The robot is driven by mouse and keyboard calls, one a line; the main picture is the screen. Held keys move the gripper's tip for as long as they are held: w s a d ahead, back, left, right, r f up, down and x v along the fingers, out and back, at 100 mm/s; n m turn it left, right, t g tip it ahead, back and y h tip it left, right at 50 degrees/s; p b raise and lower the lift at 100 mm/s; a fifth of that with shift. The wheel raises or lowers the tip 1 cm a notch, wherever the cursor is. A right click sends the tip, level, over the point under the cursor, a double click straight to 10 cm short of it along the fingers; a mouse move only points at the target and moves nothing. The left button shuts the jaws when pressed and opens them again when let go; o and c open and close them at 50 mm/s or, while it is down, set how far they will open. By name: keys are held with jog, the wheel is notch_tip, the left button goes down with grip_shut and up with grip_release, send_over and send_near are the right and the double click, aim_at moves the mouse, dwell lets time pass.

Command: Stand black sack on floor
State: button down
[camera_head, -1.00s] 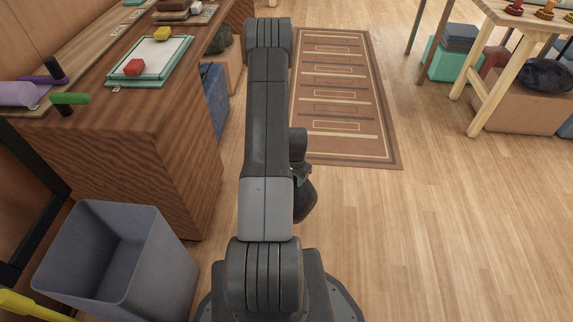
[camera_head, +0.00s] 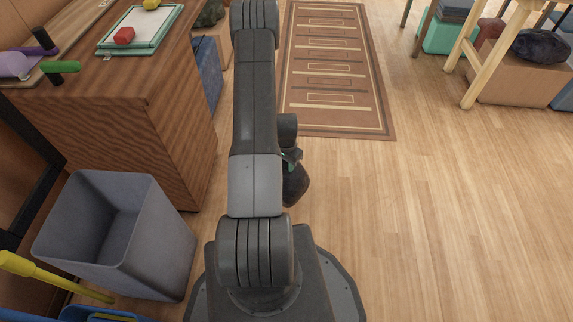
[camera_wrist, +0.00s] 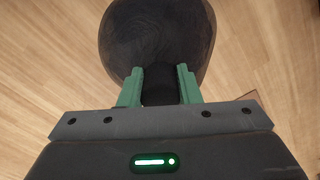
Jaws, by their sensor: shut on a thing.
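The black sack (camera_wrist: 157,38) fills the top middle of the wrist view, dark and rounded, with a narrow neck. My gripper (camera_wrist: 159,88) is shut on that neck, with a green finger on each side of it. In the head view the sack (camera_head: 296,188) shows only in part, hanging beside my arm, which hides the rest. My gripper (camera_head: 292,156) is mostly hidden there too. Pale wooden floor shows around the sack in the wrist view. I cannot tell whether the sack touches the floor.
A grey open bin (camera_head: 118,232) stands at the lower left beside a wooden cabinet (camera_head: 150,130). A brown patterned rug (camera_head: 335,85) lies ahead. A dark sack-like bundle (camera_head: 541,46) rests on a cardboard box (camera_head: 520,84) at upper right. The floor (camera_head: 440,200) on the right is clear.

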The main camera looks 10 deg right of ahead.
jog(key=shift+f+b, duration=2.25)
jog(key=shift+f, duration=0.7)
jog(key=shift+f+b, duration=0.45)
jog(key=shift+f, duration=0.05)
jog(key=c, duration=1)
grip_release()
jog(key=shift+o, duration=0.2)
jog(key=shift+r, duration=0.1)
notch_tip(320, 180, up, 14)
jog(key=p, duration=0.4)
jog(key=shift+f, duration=0.2)
